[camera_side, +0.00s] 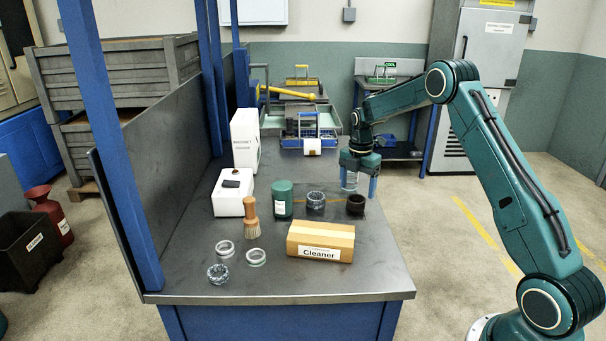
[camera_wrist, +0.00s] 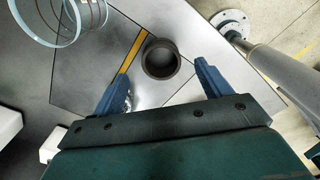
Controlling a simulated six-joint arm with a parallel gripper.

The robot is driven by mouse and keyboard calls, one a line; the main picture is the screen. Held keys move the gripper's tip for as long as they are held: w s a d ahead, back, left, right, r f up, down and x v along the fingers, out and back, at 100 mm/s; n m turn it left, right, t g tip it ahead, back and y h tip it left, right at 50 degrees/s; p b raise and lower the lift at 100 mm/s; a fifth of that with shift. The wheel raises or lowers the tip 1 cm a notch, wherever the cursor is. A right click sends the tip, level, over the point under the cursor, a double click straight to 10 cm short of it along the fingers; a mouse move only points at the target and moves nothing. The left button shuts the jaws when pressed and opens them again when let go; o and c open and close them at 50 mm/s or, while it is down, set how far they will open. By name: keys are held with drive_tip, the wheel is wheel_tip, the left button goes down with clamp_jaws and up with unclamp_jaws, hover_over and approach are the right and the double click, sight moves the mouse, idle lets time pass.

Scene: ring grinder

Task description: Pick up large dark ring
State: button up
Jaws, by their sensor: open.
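The large dark ring (camera_side: 356,205) stands on a dark plate near the right edge of the bench. In the wrist view the dark ring (camera_wrist: 147,59) shows from above as a thick round band with a hollow centre. My gripper (camera_side: 359,187) is above the dark ring, with its blue fingers spread and pointing down. In the wrist view my gripper (camera_wrist: 161,80) is open and empty. The ring appears in the gap between the fingers, a little beyond their tips, and apart from both.
A patterned ring (camera_side: 316,200) and a green cylinder (camera_side: 282,199) stand left of the dark ring. A cleaner box (camera_side: 320,241) lies in front. A brush (camera_side: 252,218) and several loose rings are at front left.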

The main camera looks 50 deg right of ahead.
sight(357, 195)
drive_tip(key=shift+s+a+f, duration=0.1)
drive_tip(key=shift+f, duration=1.85)
drive_tip(key=shift+c, duration=0.5)
drive_tip(key=c, duration=1.1)
